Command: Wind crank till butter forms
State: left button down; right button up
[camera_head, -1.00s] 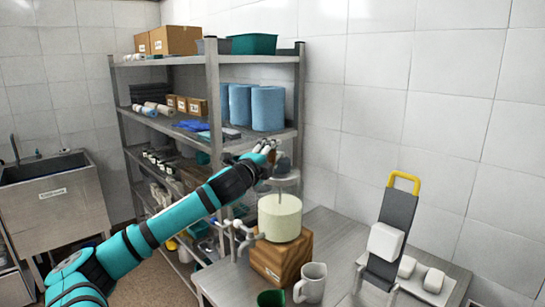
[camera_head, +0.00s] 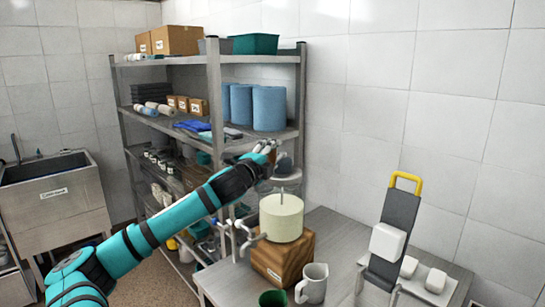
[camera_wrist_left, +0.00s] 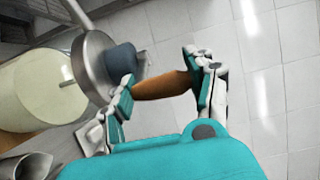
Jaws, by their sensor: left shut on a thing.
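A pale cream churn drum (camera_head: 281,224) stands upright on a wooden block (camera_head: 284,256) on the grey table, and a thin rod rises from its top. Grey crank parts (camera_head: 285,168) show above the drum. My left gripper (camera_head: 267,150) is up there beside them. In the left wrist view, my left gripper (camera_wrist_left: 165,92) has its fingers on both sides of a brown crank handle (camera_wrist_left: 163,86) and is shut on it. The handle joins a dark knob by a round metal disc (camera_wrist_left: 93,66). The drum's inside is hidden. My right gripper is out of view.
A dark board with a yellow handle (camera_head: 405,181) and white blocks (camera_head: 436,280) are to the right. A loaded metal shelf (camera_head: 214,95) stands behind my arm.

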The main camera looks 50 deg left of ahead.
pick_arm(q)
jog(key=shift+s+a+r, duration=0.1)
jog(key=shift+a+r, duration=0.2)
jog(key=c, duration=0.9)
grip_release()
jog(key=o, duration=0.5)
jog(key=shift+s+a+f, duration=0.1)
jog(key=shift+a+f, duration=0.1)
jog(key=shift+a, duration=0.1)
jog(key=shift+c, duration=0.2)
jog(key=shift+d+f, duration=0.1)
jog(key=shift+d, duration=0.25)
jog(key=v, duration=1.1)
jog(key=shift+s, duration=0.4)
